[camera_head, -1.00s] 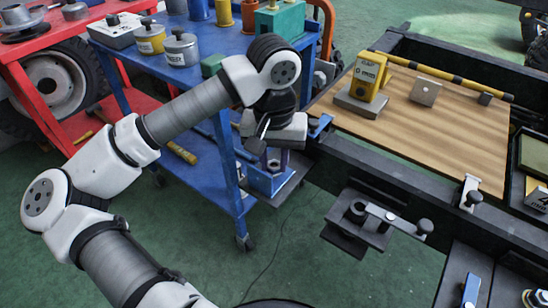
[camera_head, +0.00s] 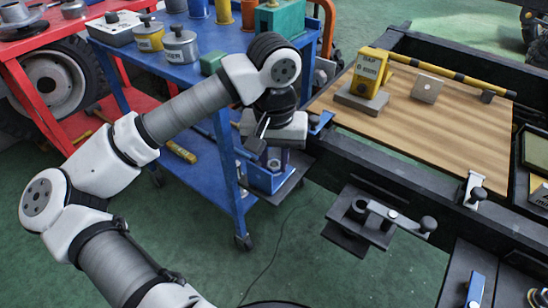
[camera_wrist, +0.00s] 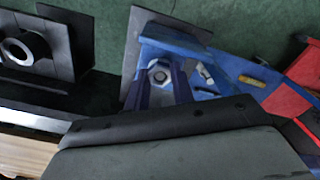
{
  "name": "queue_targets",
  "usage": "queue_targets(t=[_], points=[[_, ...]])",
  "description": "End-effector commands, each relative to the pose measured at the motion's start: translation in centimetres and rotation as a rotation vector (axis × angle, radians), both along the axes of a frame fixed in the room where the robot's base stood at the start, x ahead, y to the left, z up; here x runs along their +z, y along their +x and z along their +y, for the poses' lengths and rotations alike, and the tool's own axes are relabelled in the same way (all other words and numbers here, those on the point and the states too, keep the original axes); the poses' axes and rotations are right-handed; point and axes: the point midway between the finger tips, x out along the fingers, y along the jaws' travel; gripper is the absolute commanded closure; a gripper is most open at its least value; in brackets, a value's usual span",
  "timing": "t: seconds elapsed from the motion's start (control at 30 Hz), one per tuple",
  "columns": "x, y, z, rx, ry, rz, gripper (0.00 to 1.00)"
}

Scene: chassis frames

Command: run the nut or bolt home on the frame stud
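My gripper (camera_head: 275,160) points down over a blue bracket (camera_head: 268,181) at the side of the dark chassis frame. In the wrist view, a grey hex nut or bolt head (camera_wrist: 160,71) with a round centre sits between the two dark blue fingers (camera_wrist: 162,80). The fingers flank it closely; whether they touch it is unclear. The blue bracket also shows there behind it (camera_wrist: 180,45). A small grey metal part shows between the fingers in the head view (camera_head: 274,158). The stud and its thread are hidden, so the seating cannot be seen.
A blue trolley (camera_head: 232,180) with cans stands close left of my gripper. A wooden board (camera_head: 450,130) with a yellow gauge block (camera_head: 372,68) lies on the chassis frame (camera_head: 420,195). A black bracket with a lever (camera_head: 375,215) juts out to the right.

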Motion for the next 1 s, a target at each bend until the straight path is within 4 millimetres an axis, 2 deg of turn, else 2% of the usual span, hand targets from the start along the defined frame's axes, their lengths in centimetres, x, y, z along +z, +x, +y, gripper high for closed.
queue_targets(t=[0.03,0.17,0.37,0.73,1.0], points=[[0.04,0.01,0.01,0.000,0.000,0.000,0.83],[0.05,0.01,0.01,0.000,0.000,0.000,0.99],[-0.31,0.04,0.02,-0.084,0.000,-0.001,0.99],[-0.21,0.04,0.04,-0.480,-0.001,-0.001,0.99],[0.04,0.04,0.06,-0.526,-0.001,0.000,0.99]])
